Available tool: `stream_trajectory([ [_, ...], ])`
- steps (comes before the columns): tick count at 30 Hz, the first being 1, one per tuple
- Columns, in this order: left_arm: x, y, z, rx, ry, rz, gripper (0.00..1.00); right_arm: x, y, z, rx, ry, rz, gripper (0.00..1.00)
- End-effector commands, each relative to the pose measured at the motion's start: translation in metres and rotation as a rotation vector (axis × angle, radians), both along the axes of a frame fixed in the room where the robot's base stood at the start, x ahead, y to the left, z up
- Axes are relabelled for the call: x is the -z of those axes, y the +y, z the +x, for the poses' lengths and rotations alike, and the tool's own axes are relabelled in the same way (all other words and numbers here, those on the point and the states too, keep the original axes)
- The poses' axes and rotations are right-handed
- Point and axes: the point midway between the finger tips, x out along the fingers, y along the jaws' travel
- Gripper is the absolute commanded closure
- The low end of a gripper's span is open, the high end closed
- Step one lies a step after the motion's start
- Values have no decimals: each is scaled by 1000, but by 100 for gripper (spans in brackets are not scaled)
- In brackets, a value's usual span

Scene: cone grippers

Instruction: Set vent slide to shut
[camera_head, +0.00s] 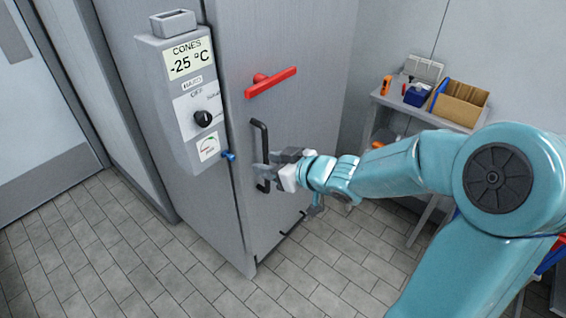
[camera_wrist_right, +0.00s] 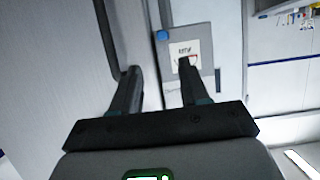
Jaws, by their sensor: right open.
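A small blue knob (camera_head: 229,156) sticks out at the lower right of the grey control box (camera_head: 150,90). It may be the vent slide; I cannot tell its setting. It also shows in the right wrist view (camera_wrist_right: 162,35), beside a small gauge card (camera_wrist_right: 184,50). My right gripper (camera_head: 262,171) is open and empty, in front of the grey cabinet door, just right of the blue knob and apart from it. In the wrist view its fingers (camera_wrist_right: 160,68) point towards the knob and the box's lower end. My left gripper is not in view.
A dark vertical door handle (camera_head: 261,142) is close to my right fingers, outside them in the wrist view. A red lever (camera_head: 270,82) is above. The box carries a display and black dial (camera_head: 203,118). A shelf (camera_head: 430,108) with cartons stands right. The tiled floor at left is clear.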

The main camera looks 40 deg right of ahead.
Motion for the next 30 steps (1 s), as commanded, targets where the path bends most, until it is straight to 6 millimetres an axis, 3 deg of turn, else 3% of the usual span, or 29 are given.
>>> stream_trajectory([
  [3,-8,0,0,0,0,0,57,-12,-3,-22,4,0,-2,55],
  [9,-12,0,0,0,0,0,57,-17,-3,-40,2,1,1,55],
  [26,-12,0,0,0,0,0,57,-17,-3,-41,-1,1,1,55],
  [30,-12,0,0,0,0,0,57,-8,15,-32,-53,15,26,55],
])
